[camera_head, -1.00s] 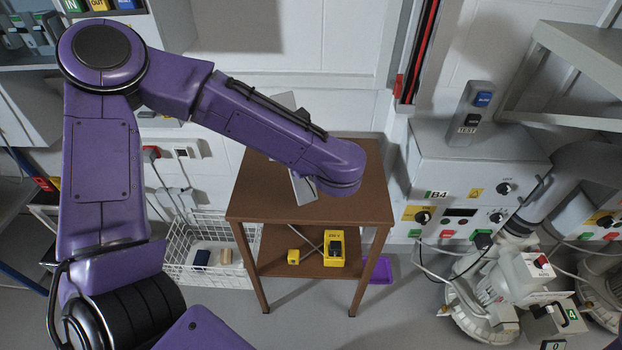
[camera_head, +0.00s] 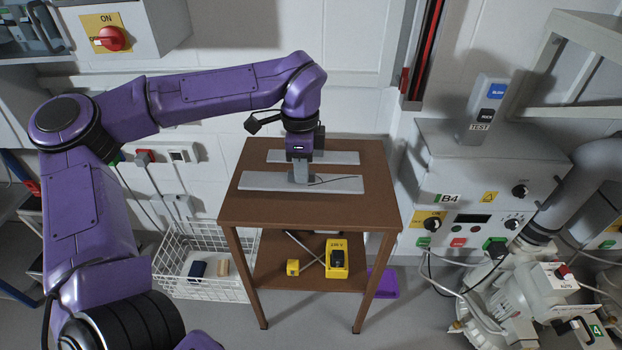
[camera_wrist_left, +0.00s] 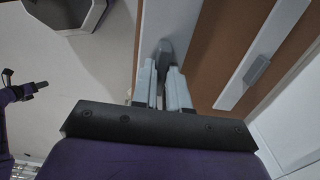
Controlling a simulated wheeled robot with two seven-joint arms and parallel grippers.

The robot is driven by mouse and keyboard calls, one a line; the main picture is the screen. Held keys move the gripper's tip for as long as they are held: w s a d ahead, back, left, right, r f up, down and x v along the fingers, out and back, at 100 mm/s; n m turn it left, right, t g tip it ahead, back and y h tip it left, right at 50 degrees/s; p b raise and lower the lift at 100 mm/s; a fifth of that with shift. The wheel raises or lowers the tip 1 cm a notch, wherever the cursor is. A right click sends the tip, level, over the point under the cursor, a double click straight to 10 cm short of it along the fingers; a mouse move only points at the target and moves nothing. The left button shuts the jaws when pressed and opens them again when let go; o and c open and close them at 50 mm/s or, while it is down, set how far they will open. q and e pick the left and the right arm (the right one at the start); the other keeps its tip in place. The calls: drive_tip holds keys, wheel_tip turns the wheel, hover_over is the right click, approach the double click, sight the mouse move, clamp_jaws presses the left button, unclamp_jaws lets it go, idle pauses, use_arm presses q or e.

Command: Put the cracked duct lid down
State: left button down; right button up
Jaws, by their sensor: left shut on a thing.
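My left gripper (camera_head: 300,176) points down over the brown table and is shut on the grey handle (camera_wrist_left: 166,52) of a long pale grey lid (camera_head: 262,181). A thin dark line runs over this lid's right half, perhaps the crack. The lid lies level at the tabletop; I cannot tell whether it touches it. In the left wrist view the handle sits between the fingertips (camera_wrist_left: 163,88). A second pale lid (camera_head: 343,157) lies behind it, roughly parallel and apart, its own grey handle (camera_wrist_left: 257,69) free. My right gripper is not in view.
The brown table (camera_head: 375,205) has bare room in front of the lids. A white wire basket (camera_head: 200,290) stands left, the grey B4 machine (camera_head: 470,185) right.

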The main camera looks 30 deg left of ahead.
use_arm(q)
drive_tip(key=w+f, duration=0.2)
drive_tip(key=w+a+f, duration=0.1)
drive_tip(key=w+f, duration=0.1)
drive_tip(key=f, duration=0.1)
drive_tip(key=shift+w+f, duration=0.3)
drive_tip(key=shift+w, duration=0.05)
wheel_tip(320, 180, down, 4)
drive_tip(key=shift+w+r, duration=0.15)
drive_tip(key=shift+r, duration=0.05)
drive_tip(key=c, duration=1.1)
unclamp_jaws()
drive_tip(key=shift+a, duration=0.1)
drive_tip(key=shift+c, duration=0.2)
wheel_tip(320, 180, up, 12)
drive_tip(key=shift+r, duration=0.15)
